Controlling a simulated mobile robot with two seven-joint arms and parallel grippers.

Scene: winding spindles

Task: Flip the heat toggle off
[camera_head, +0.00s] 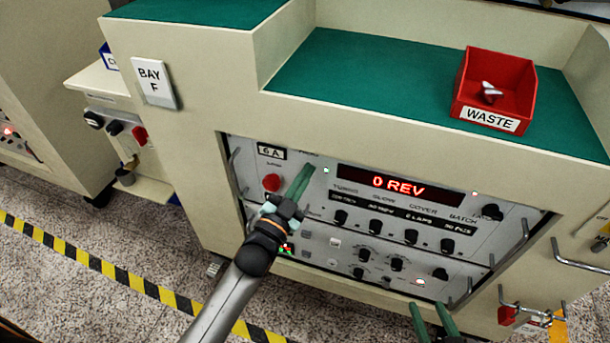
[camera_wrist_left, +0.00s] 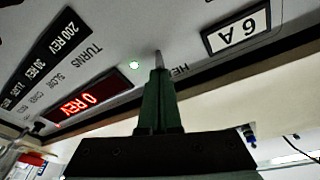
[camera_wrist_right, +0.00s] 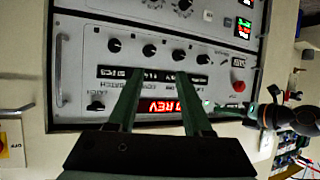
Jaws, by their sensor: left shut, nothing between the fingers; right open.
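The heat toggle (camera_wrist_left: 157,58) is a small metal lever on the grey panel, beside the partly hidden HEAT lettering in the left wrist view. A lit green lamp (camera_wrist_left: 134,65) is next to it. My left gripper (camera_wrist_left: 159,73) is shut and empty, its fingertips right at the lever; I cannot tell whether they touch it. In the head view my left gripper (camera_head: 307,168) reaches the panel's upper left and covers the toggle. My right gripper (camera_head: 430,308) is open and empty, low in front of the panel; its spread fingers also show in the right wrist view (camera_wrist_right: 160,80).
The panel has a red display (camera_head: 397,186) reading 0 REV, a red button (camera_head: 271,182) and several black knobs. Metal handles (camera_head: 525,230) stick out at the panel's sides. A red WASTE bin (camera_head: 500,85) stands on the green top. The floor in front is clear.

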